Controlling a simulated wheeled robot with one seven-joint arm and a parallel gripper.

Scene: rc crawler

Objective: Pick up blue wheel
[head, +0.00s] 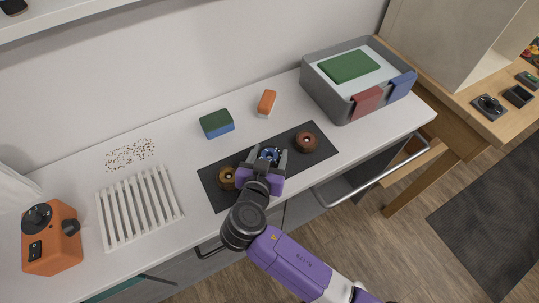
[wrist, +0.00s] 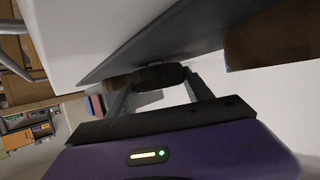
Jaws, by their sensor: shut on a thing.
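The blue wheel (head: 270,154) is between the fingers of my gripper (head: 268,158), over the dark mat (head: 297,133) in the head view. My gripper is shut on it. In the wrist view the held wheel (wrist: 160,76) shows as a dark rounded shape between the two fingertips (wrist: 162,80), close to the dark mat surface. I cannot tell whether it touches the mat. A yellow-brown wheel (head: 227,178) lies on the mat to the left, and a red-brown wheel (head: 306,142) lies to the right.
A green and blue block (head: 216,124) and an orange and white block (head: 267,103) stand behind the mat. A grey bin (head: 342,107) is at the back right. A white slatted rack (head: 140,207) and an orange device (head: 52,240) are at the left.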

